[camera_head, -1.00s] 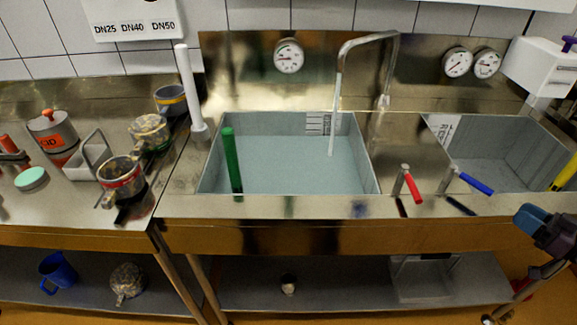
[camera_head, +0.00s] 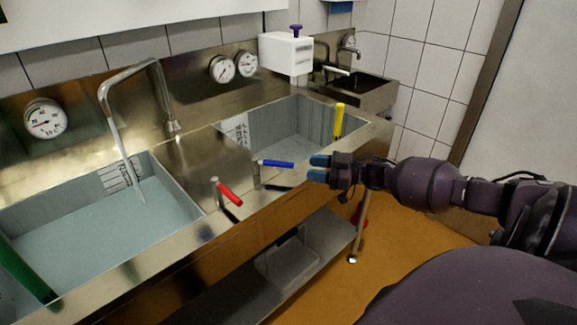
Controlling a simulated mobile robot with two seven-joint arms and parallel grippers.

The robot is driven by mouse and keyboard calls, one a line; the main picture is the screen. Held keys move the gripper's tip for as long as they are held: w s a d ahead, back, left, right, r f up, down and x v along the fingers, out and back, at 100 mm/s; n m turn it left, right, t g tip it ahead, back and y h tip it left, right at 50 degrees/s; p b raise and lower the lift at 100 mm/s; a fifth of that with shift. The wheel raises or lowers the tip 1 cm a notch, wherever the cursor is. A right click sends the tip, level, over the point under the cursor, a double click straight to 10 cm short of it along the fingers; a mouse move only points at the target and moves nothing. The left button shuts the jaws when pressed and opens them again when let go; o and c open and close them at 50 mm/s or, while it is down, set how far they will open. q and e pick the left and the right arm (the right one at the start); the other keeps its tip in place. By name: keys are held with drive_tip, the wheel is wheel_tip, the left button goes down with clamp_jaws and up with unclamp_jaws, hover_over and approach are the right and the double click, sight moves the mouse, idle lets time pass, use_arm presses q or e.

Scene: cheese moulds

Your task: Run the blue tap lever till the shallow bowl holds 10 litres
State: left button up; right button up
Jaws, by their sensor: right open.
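The blue tap lever (camera_head: 275,163) sits on a short metal post on the front rim of the sink bench and points right. My right gripper (camera_head: 320,168), with blue fingertips, is open and empty just right of the lever's tip, with a small gap in the picture. The right-hand bowl (camera_head: 280,133) has a yellow pipe (camera_head: 339,121) and a scale plate; I cannot tell how much water it holds. The left-hand bowl (camera_head: 95,235) holds pale water and a green pipe (camera_head: 25,270). I cannot tell for sure which bowl is the shallow one. My left gripper is out of view.
A red lever (camera_head: 229,193) stands left of the blue one. The metal spout (camera_head: 130,75) hangs over the left-hand bowl. Round dials (camera_head: 221,68) are on the back panel. A white box (camera_head: 286,53) and a small basin (camera_head: 352,90) stand farther right.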

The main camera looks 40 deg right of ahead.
sight(290, 165)
drive_tip(key=x, duration=0.7)
drive_tip(key=shift+w+a, duration=0.1)
clamp_jaws()
